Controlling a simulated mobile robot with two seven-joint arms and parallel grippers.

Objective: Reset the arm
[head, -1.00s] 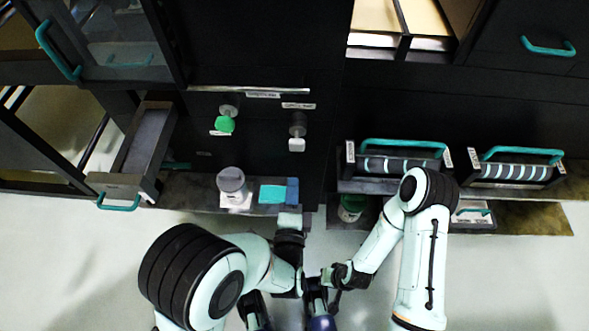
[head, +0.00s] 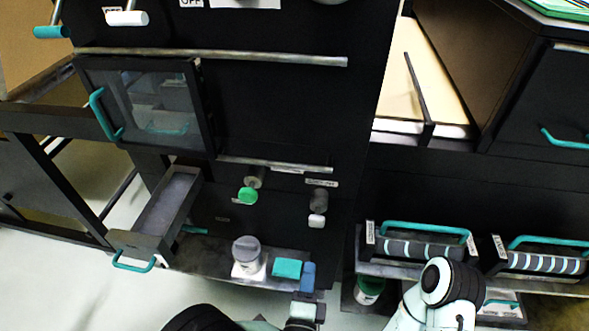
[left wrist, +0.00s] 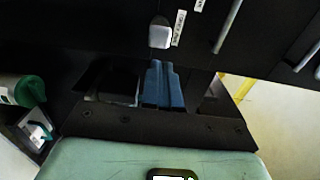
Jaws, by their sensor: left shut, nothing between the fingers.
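My left gripper (head: 308,271) shows at the bottom middle of the head view, its blue fingers over the ledge beside a teal block (head: 287,268). In the left wrist view its two blue fingers (left wrist: 162,84) lie together, shut and empty, below a white knob (left wrist: 160,34) on the black panel. Most of the left arm is cut off by the lower edge. My right arm shows only as an upper link at the lower right, and its gripper is out of the picture.
A grey-lidded jar (head: 247,251) stands on the ledge left of the teal block. An open drawer (head: 167,205) juts out at left. A green knob (head: 248,195) and a white-tipped knob (head: 317,220) project from the black panel. Racks with teal handles (head: 424,231) are at right.

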